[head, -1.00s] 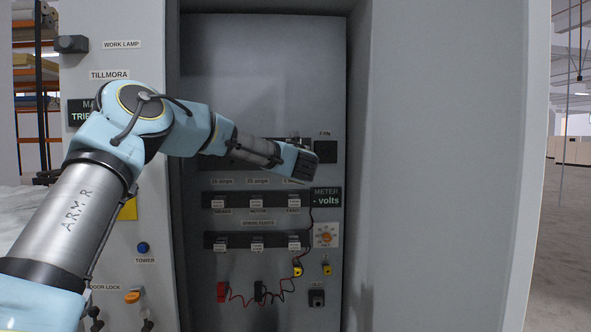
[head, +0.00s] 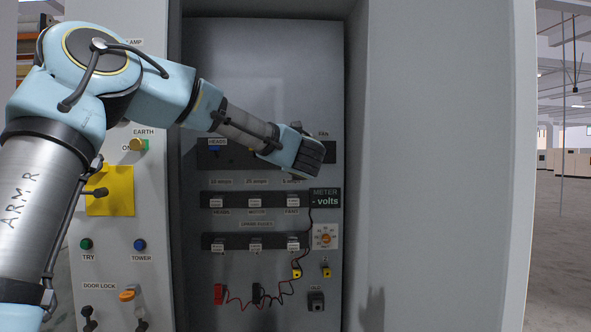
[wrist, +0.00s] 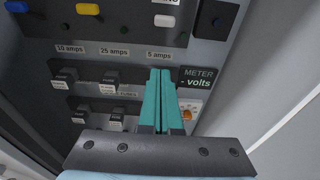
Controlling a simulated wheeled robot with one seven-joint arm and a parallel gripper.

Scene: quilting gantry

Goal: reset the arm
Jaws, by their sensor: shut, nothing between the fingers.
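My arm reaches from the left across the front of the open cabinet in the head view, with its dark wrist end in front of the upper part of the panel. My gripper shows in the wrist view, its two teal fingers (wrist: 160,100) pressed together with nothing between them. They point at the panel and cover part of the fuse rows below the "5 amps" label. In the head view the fingers are hidden behind the wrist. I cannot tell how far the fingertips are from the panel.
The cabinet panel carries fuse rows (head: 256,201), a meter label (head: 326,197), an orange dial (head: 325,237) and red and black leads (head: 262,293). The cabinet's side wall (head: 440,180) stands at the right.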

